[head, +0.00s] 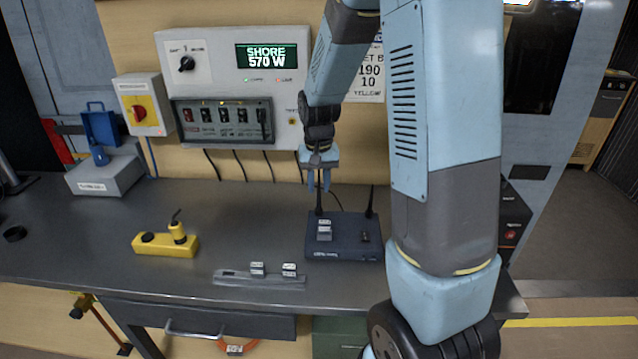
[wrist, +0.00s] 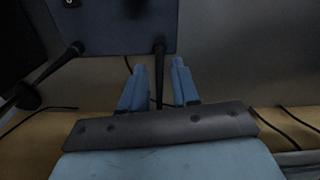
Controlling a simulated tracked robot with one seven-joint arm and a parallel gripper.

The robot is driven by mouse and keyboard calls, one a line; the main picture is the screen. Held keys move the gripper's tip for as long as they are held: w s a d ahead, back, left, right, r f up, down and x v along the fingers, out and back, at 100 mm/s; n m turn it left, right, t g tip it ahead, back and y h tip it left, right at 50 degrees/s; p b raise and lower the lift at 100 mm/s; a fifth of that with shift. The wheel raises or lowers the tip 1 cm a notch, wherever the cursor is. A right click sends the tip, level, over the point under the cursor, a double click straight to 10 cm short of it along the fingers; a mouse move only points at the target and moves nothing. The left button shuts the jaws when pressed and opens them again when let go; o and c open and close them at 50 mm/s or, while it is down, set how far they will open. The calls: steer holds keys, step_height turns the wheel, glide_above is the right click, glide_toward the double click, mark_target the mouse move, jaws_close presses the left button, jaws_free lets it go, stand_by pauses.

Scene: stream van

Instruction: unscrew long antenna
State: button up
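The dark blue router box (head: 343,250) lies on the grey bench. Two thin black antennas stand up at its back edge. My gripper (head: 319,188) points down over the left antenna (head: 319,205), whose upper part is hidden at the fingers. In the wrist view this antenna (wrist: 160,72) runs between my two blue fingers (wrist: 159,72), with a gap on each side. The gripper is open. The right antenna (head: 371,203) stands clear of my gripper and shows at the left of the wrist view (wrist: 58,63). I cannot tell which antenna is longer.
A slotted grey rail (head: 240,277) with small white-topped pieces lies in front of the router. A yellow device (head: 165,243) and a grey box with a blue clamp (head: 105,175) stand to the left. A switch panel (head: 225,122) is on the wall behind. Bare bench lies between.

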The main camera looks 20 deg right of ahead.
stand_by(0.3)
steer(key=m, duration=0.4)
steer(key=shift+c, duration=0.4)
jaws_close()
steer(key=n, duration=0.4)
stand_by(0.5)
steer(key=shift+n, duration=0.3)
